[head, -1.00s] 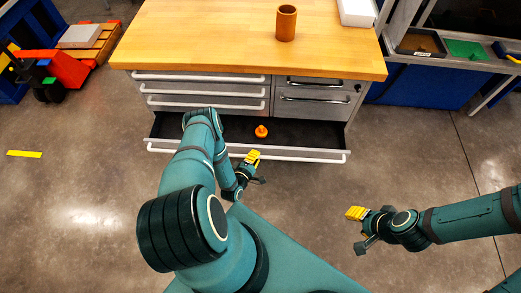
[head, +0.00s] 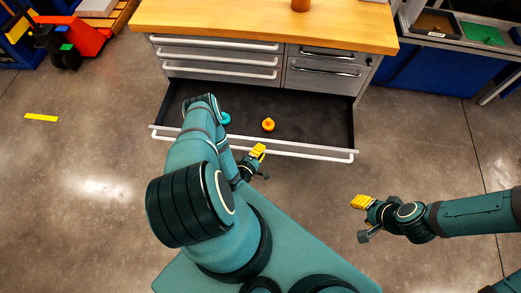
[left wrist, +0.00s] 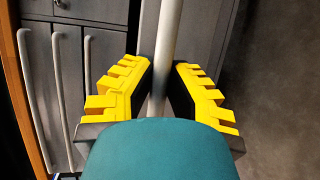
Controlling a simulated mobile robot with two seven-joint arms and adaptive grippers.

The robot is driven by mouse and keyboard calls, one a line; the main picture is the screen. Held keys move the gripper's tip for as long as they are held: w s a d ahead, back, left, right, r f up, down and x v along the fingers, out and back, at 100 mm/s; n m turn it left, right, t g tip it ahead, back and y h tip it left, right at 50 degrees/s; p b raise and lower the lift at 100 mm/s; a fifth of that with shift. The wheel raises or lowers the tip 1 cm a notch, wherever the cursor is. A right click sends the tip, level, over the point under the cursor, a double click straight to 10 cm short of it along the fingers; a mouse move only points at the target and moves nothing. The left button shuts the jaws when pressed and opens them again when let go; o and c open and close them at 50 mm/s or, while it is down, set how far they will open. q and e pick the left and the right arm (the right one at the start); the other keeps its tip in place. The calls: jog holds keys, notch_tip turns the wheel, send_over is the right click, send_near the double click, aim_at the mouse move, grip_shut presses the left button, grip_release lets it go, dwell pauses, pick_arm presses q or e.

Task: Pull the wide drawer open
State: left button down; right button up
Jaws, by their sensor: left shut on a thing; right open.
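The wide drawer (head: 310,128) is the bottom one of the grey cabinet and stands well open in the head view. Its long pale handle bar (head: 312,155) runs along the front. My left gripper (head: 258,158) is at the middle of that bar. In the left wrist view the yellow fingers of my left gripper (left wrist: 160,90) lie on either side of the bar (left wrist: 167,45), shut on it. My right gripper (head: 362,218) is open and empty, above the floor to the right. My left arm hides part of the drawer's left side.
An orange knobbed object (head: 268,124) and a teal one (head: 225,118) lie in the drawer. The shut drawers (head: 218,58) are above, under the wooden worktop (head: 260,22). A brown cup (head: 300,5) stands on top.

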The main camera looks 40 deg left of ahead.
pick_arm(q)
jog(key=shift+w+d, duration=0.1)
jog(key=shift+d, duration=0.1)
jog(key=c, duration=0.9)
grip_release()
jog(key=shift+a, duration=0.1)
jog(key=shift+c, duration=0.2)
jog(key=v, duration=1.2)
jog(key=shift+a, duration=0.1)
jog(key=w+d+r+m+g+h, duration=0.2)
jog(key=w+d+r+m+g, duration=0.1)
jog(key=w+m, duration=0.3)
jog(key=w+d+r+m+g+h, duration=0.2)
jog(key=w+d+r+m+g, duration=0.15)
jog(key=w, duration=0.35)
jog(key=s+d+r+m+g+h, duration=0.1)
jog(key=s+d+r+m+g, duration=0.2)
jog(key=d+r, duration=0.3)
jog(key=s+d+r+m+g+h, duration=0.1)
jog(key=s+d+r+m+g, duration=0.2)
jog(key=d+r+m, duration=0.3)
notch_tip(320, 180, up, 3)
jog(key=shift+s+d+g, duration=0.15)
jog(key=shift+d+g, duration=0.6)
jog(key=shift+g, duration=0.1)
